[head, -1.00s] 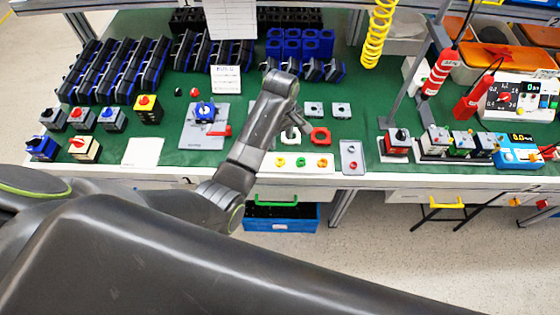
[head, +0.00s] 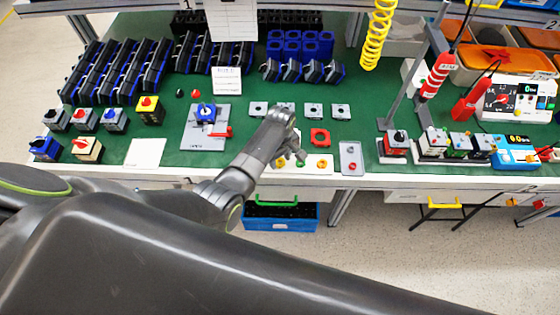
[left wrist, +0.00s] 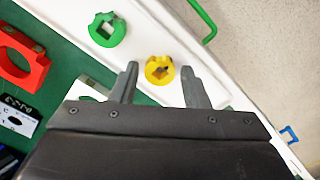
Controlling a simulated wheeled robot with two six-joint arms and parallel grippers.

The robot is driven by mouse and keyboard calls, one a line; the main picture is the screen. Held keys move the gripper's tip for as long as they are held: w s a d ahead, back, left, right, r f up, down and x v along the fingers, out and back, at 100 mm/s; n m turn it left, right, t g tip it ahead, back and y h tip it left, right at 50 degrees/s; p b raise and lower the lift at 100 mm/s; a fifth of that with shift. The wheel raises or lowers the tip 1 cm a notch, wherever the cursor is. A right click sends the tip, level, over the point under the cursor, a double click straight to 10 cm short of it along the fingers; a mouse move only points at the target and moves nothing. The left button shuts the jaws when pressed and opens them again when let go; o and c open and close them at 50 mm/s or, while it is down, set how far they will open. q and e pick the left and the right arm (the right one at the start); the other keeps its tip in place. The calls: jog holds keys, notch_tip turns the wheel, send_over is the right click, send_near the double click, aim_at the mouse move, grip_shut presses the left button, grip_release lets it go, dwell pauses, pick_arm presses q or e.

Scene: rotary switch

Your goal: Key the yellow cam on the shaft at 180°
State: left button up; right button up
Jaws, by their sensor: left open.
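The yellow cam (left wrist: 159,70) lies flat on a white strip (left wrist: 150,35) along the bench's front edge. In the left wrist view it sits between the spread fingers of my left gripper (left wrist: 160,72), with a gap on each side. In the head view my left gripper (head: 289,158) is over the strip, and the yellow cam (head: 280,163) is close beside its fingers. A green cam (left wrist: 107,29) lies next to it, and an orange-yellow cam (head: 322,163) is farther right. I cannot make out the shaft clearly. My right gripper is not in view.
A grey plate with a blue block (head: 205,113) and red clamp stands left of my arm. A red square ring (head: 320,137) and several metal square plates lie behind the strip. A small grey plate (head: 351,158) is right. Finished-looking switches stand at left.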

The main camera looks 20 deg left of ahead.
pick_arm(q)
jog(key=shift+f, duration=0.1)
jog(key=c, duration=0.7)
